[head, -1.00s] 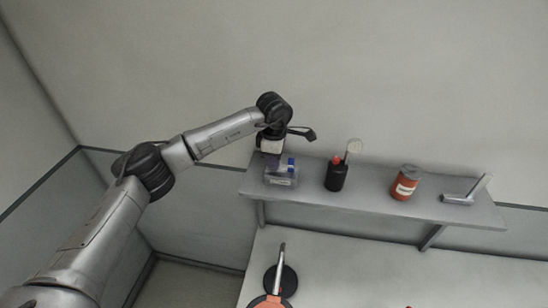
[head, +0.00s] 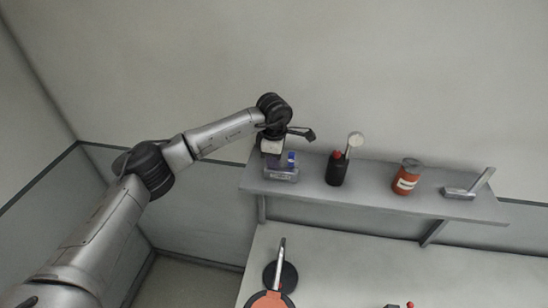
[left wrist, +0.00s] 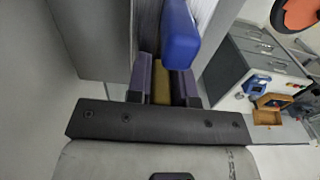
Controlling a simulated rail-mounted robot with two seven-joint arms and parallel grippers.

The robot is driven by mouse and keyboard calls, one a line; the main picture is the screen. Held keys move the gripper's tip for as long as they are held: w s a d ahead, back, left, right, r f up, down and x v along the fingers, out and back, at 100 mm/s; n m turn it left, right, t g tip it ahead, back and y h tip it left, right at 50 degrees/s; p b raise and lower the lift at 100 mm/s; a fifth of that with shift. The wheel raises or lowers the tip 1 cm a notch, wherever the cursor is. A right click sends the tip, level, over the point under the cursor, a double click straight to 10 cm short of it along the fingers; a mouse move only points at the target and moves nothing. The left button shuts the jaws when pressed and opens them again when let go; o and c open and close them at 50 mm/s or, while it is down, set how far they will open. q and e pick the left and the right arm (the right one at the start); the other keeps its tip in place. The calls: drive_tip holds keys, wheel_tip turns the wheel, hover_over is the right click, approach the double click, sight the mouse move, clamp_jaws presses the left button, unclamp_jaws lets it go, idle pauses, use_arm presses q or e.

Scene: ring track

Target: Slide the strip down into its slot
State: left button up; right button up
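A grey slotted holder (head: 281,174) stands at the left end of the wall shelf, with a blue piece (head: 291,158) sticking up from it. My left gripper (head: 272,160) reaches down at the holder from above, close beside the blue piece. In the left wrist view, its two purple fingers (left wrist: 163,80) lie on either side of a yellow-olive strip (left wrist: 161,83) and look shut on it. The blue piece (left wrist: 180,36) rises near the fingers there. The strip's lower end and the slot are hidden, so I cannot tell whether it is inside. My right gripper is not in view.
The shelf (head: 225,197) also carries a black cup (head: 337,171) with tools, an orange jar (head: 406,178) and a grey angled metal piece (head: 470,187). A bench (head: 350,265) lies below. The wall is close behind the shelf.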

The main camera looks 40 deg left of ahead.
use_arm(q)
drive_tip(key=o, duration=0.4)
drive_tip(key=shift+r, duration=0.1)
wheel_tip(320, 180, up, 12)
drive_tip(key=b, duration=0.2)
drive_tip(key=shift+b, duration=0.35)
drive_tip(key=shift+r, duration=0.85)
